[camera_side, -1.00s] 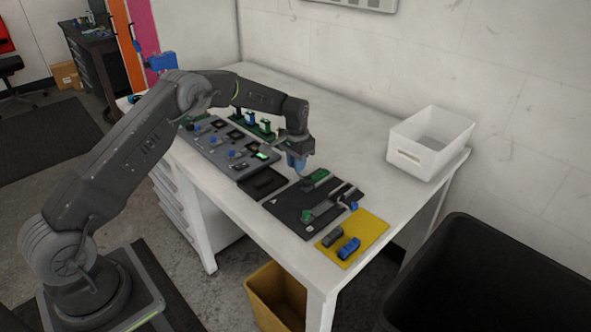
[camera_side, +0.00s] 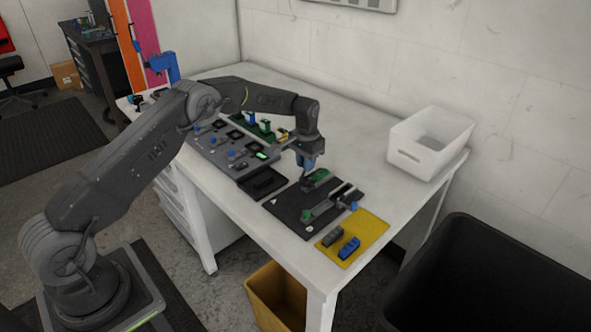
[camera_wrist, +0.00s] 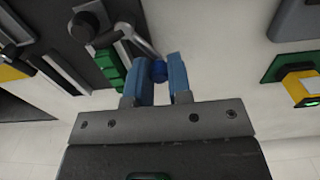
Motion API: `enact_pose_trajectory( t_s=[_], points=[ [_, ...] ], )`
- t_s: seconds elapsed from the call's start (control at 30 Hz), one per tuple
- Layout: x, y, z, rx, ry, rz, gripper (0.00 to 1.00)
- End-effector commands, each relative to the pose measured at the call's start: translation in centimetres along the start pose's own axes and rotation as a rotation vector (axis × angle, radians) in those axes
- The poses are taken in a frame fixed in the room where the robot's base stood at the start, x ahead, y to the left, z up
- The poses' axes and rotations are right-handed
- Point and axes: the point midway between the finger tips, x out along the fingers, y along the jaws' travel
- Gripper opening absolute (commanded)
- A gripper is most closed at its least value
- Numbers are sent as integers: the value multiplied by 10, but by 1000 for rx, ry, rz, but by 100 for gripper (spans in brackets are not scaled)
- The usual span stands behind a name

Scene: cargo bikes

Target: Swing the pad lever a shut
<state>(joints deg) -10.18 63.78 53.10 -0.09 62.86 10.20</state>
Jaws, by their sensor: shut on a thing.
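In the wrist view, my gripper (camera_wrist: 158,75) has its two blue fingers closed around a small round blue knob (camera_wrist: 158,70). The knob appears to be on the end of a silver lever (camera_wrist: 138,42) beside a green block (camera_wrist: 108,66); I take this for pad lever a. The lever's join to the knob is partly hidden by a finger. The knob cannot be made out there.
The board also carries silver rails (camera_side: 335,197) and another blue knob (camera_side: 354,206). A yellow mat (camera_side: 372,240) with small blocks is at the front right. A grey panel (camera_side: 222,147) stands left. A white bin (camera_side: 430,143) is at the back right, with clear table before it.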

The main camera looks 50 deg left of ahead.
Motion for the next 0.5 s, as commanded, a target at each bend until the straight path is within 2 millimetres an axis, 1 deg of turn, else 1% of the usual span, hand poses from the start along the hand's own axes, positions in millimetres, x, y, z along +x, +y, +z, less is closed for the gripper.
enact_pose_trajectory(
  t_s=[0.03,0.27,0.5],
  points=[
    [3,2,2,1,-9,2,2],
    [4,2,2,1,-12,2,2],
    [4,11,-1,3,-14,2,1]
  ],
)
